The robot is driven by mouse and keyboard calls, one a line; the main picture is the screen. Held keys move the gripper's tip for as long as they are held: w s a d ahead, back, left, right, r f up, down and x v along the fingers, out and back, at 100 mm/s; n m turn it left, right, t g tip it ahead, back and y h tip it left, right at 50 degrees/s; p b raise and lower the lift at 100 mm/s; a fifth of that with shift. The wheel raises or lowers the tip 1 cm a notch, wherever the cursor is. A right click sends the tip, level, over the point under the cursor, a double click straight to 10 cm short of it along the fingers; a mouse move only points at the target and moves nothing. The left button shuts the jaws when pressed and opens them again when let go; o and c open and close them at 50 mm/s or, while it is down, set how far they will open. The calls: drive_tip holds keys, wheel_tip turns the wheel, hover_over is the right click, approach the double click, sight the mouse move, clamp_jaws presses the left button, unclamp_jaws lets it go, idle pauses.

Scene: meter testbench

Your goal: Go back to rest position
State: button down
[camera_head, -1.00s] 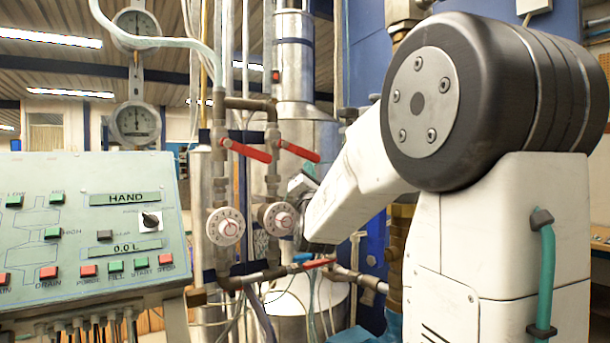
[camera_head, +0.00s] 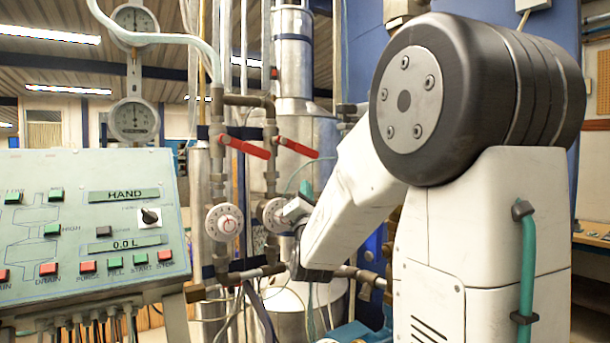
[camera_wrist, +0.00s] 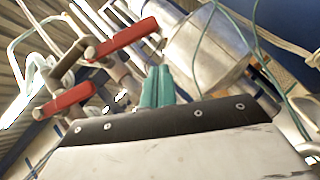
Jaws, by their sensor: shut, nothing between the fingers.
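My gripper (camera_wrist: 158,72) shows in the wrist view as two teal fingers close together, with nothing between them. It points up past the edge of my white and black wrist housing. In the head view, my white arm reaches down and left from the black shoulder joint. A small teal part, apparently my gripper (camera_head: 306,188), shows above the wrist end, near the pipework. The wrist covers part of the right dial and the lower pipe.
Two red valve handles (camera_head: 245,147) (camera_head: 297,148) stick out from vertical pipes; both also show in the wrist view (camera_wrist: 124,38) (camera_wrist: 64,101). White dials (camera_head: 224,222) (camera_head: 276,215) sit below. A control panel (camera_head: 84,218) stands left, and a metal tank (camera_head: 308,140) behind.

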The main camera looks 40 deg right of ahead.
drive_tip(key=d+v, duration=0.1)
drive_tip(key=v, duration=0.6)
drive_tip(key=shift+f, duration=0.3)
drive_tip(key=a+f+m+g+y, duration=0.3)
drive_tip(key=a+f+m+y, duration=0.15)
drive_tip(key=a+y, duration=0.35)
drive_tip(key=a+f+m+g+y, duration=0.3)
drive_tip(key=a+m+y, duration=0.25)
drive_tip(key=a, duration=0.35)
drive_tip(key=s+a+f+m+g, duration=0.2)
drive_tip(key=s+f+m+g, duration=0.1)
drive_tip(key=s, duration=0.5)
drive_tip(key=s+a+f+m+g+y, duration=0.1)
drive_tip(key=s+a+f+m+g, duration=0.2)
drive_tip(key=s+g, duration=0.2)
drive_tip(key=s+a+f+m+g+y, duration=0.1)
drive_tip(key=s+a+f+m+g, duration=0.1)
drive_tip(key=s, duration=0.9)
drive_tip(key=shift+s+a+f+m+g, duration=0.25)
drive_tip(key=shift+f+m+g, duration=0.45)
drive_tip(key=shift+f+g, duration=0.4)
